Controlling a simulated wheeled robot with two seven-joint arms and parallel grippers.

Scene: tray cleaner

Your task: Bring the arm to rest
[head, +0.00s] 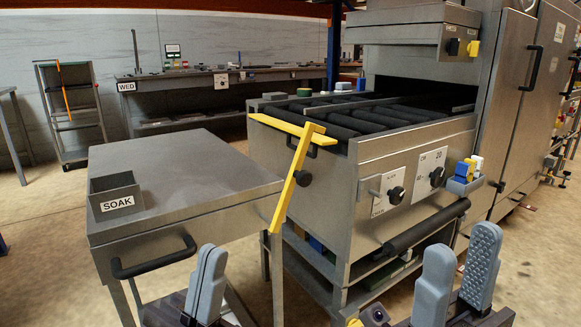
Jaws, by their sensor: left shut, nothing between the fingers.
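My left gripper (209,272) is at the bottom of the head view, left of centre, in front of the steel table. Its two grey fingers are together with nothing between them. My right gripper (462,250) is at the bottom right, in front of the roller machine. Its two grey fingers stand apart, and no object shows between them. Both grippers point upward in the picture. The arms behind them are mostly cut off by the lower edge.
A steel table (185,165) with a SOAK bin (116,197) and a black handle stands at left. The roller machine (345,205) has knobs, a black bar and a yellow T-shaped bar (296,180). A workbench (220,88) stands behind. Floor is open at far left.

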